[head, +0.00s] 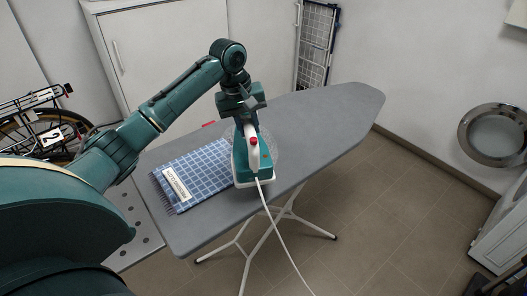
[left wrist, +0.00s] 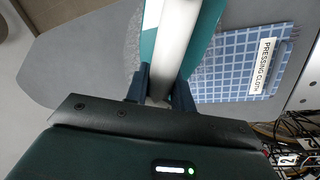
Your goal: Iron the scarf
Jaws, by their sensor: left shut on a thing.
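A teal and white iron (head: 252,174) stands near the middle of the grey ironing board (head: 320,115). My left gripper (head: 248,122) is shut on the iron's handle from above. In the left wrist view, the fingers (left wrist: 162,92) close on both sides of the white handle of the iron (left wrist: 205,35). A round, speckled grey patch (left wrist: 131,45) shows around the iron; I cannot tell if it is the scarf. My right gripper is not in view.
A white cord (head: 275,230) hangs from the iron over the board's front edge. The board's right part is clear. A bicycle (head: 45,130) stands at the left, a drying rack (head: 316,45) behind, and a round appliance door (head: 495,135) at the right.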

